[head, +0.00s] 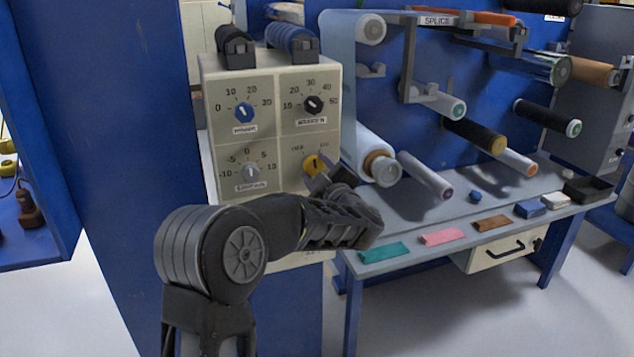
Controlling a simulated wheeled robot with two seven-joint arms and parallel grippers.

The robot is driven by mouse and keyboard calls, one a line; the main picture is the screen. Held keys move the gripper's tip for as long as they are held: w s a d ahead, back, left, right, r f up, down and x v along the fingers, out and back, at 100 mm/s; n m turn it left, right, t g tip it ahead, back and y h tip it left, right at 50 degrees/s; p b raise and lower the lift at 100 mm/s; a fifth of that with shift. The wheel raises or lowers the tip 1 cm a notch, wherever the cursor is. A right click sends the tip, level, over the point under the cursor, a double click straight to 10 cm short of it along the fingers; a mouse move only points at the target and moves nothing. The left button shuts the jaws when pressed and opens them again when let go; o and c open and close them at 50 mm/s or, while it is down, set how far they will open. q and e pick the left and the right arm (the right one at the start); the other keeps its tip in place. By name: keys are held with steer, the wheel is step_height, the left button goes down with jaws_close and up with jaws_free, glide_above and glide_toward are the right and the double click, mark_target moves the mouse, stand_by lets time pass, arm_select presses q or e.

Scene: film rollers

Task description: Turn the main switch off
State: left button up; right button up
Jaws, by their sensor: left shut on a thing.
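A cream control box (277,92) stands left of centre with several dials on its front. The gripper and arm hide the lower part of the knob and box. The knob's pointer mark looks about upright. My right gripper is not in view.
A blue dial (244,113), a black dial (313,104) and a grey dial (250,172) sit close by. A blue-framed bench (400,222) with film rollers stands right of the box. A blue panel (115,120) rises at the left.

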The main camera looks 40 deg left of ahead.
arm_select(q)
steer(key=n+b, duration=0.2)
steer(key=shift+f+n+b, duration=0.25)
steer(key=shift+n+b, duration=0.05)
steer(key=shift+n, duration=0.1)
steer(key=shift+r+n+b, duration=0.2)
steer(key=shift+n+b, duration=0.95)
steer(key=shift+n, duration=0.15)
steer(key=o, duration=1.4)
steer(key=shift+c, duration=0.2)
steer(key=v, duration=0.7)
steer(key=shift+s+d+p, duration=0.25)
steer(key=shift+d+p, duration=0.1)
